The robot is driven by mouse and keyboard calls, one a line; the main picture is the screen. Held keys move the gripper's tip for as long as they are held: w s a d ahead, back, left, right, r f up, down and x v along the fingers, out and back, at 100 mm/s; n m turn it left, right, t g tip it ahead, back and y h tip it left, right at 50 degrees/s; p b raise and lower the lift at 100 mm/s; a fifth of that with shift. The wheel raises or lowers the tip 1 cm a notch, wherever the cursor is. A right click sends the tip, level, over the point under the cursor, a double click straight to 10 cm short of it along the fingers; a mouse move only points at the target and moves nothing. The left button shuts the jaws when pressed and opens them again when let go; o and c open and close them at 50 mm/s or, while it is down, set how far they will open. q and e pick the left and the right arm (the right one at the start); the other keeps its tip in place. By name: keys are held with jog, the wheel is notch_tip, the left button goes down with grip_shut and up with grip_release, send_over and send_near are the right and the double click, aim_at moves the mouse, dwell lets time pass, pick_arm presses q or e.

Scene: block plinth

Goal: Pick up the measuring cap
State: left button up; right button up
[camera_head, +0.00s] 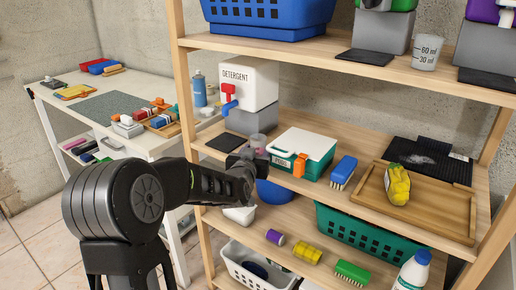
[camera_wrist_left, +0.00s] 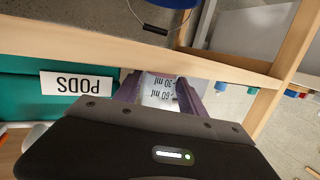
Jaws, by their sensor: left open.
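A small translucent measuring cap (camera_head: 257,141) stands on the middle shelf, in front of the detergent dispenser and left of the green and white pods box. In the left wrist view the cap (camera_wrist_left: 160,86), with its 30 ml and 60 ml marks upside down, shows between my fingers. My left gripper (camera_head: 250,156) is open, its fingers on either side of the cap; I cannot tell whether they touch it. A second cap (camera_head: 428,51) with the same marks stands on the top shelf at the right. My right gripper is not in view.
The detergent dispenser (camera_head: 251,84) stands on a grey block behind the cap. The pods box (camera_head: 315,146) with an orange clip is close on the right, then a blue brush (camera_head: 343,172) and a wooden tray (camera_head: 444,218). A shelf post (camera_head: 183,90) rises on the left.

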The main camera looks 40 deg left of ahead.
pick_arm(q)
jog(key=shift+c, duration=0.6)
jog(key=c, duration=0.9)
jog(key=shift+r, duration=0.1)
jog(key=shift+s+a+r, duration=0.15)
jog(key=shift+r, duration=0.2)
notch_tip(320, 180, up, 5)
jog(key=shift+r+p, duration=0.2)
jog(key=shift+p, duration=0.25)
jog(key=s+a+b, duration=0.2)
jog(key=s+a, duration=1)
jog(key=s, duration=0.3)
jog(key=shift+a+r, duration=0.2)
jog(key=shift+r, duration=0.15)
